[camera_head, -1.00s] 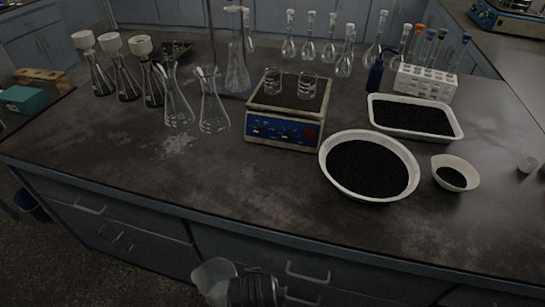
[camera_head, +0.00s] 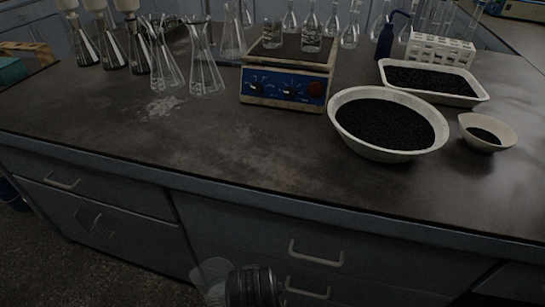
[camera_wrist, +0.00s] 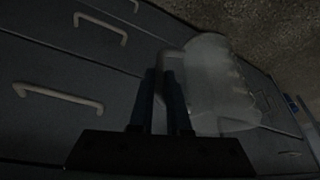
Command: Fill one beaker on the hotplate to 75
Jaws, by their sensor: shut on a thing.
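The hotplate (camera_head: 288,84) stands on the bench, blue-fronted with a red knob. Two clear glass beakers (camera_head: 272,36) (camera_head: 311,40) stand on its top, apart from each other; whether they hold anything is hard to tell. My gripper (camera_wrist: 162,80) is shut on a translucent whitish jug (camera_wrist: 222,85), with its fingers at what looks like the handle. In the head view the jug (camera_head: 211,274) and my wrist show low at the bottom edge, in front of the drawers and below the bench top. The jug's contents cannot be made out.
A large white bowl (camera_head: 437,139), a tray (camera_head: 482,98) and a small bowl (camera_head: 508,134) hold black granules, right of the hotplate. Flasks (camera_head: 205,75) stand to its left. A dark blue bottle (camera_head: 386,45) and white rack (camera_head: 440,48) are behind.

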